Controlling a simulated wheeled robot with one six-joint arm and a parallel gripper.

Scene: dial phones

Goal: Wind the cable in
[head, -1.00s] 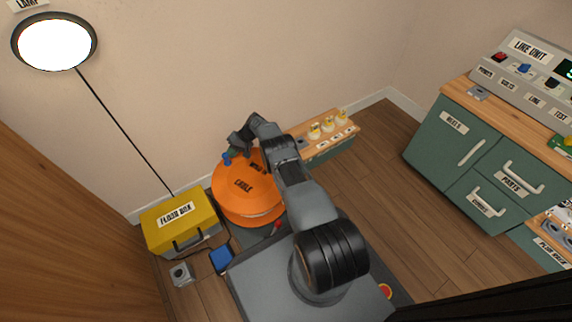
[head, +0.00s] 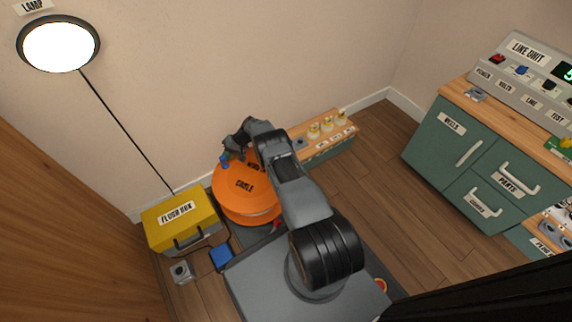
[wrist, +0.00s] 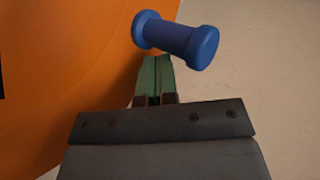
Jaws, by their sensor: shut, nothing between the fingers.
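The orange cable drum (head: 236,203), labelled CABLE, stands on the floor against the back wall. It fills the left of the wrist view (wrist: 60,90). A blue crank knob (head: 225,161) stands near its upper left rim. In the wrist view the blue spool-shaped knob (wrist: 176,39) lies just beyond my gripper's green fingertips (wrist: 154,75). My gripper (head: 230,153) is shut and empty beside the knob; whether it touches the knob I cannot tell. My arm hides the drum's right part and some of its upper lettering.
A yellow floor box (head: 181,222) stands left of the drum, with a blue block (head: 222,257) and a grey socket (head: 181,272) in front. A low wooden shelf (head: 327,134) with yellow-topped pieces is to the right. Green cabinets (head: 468,150) stand further right; open floor lies between.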

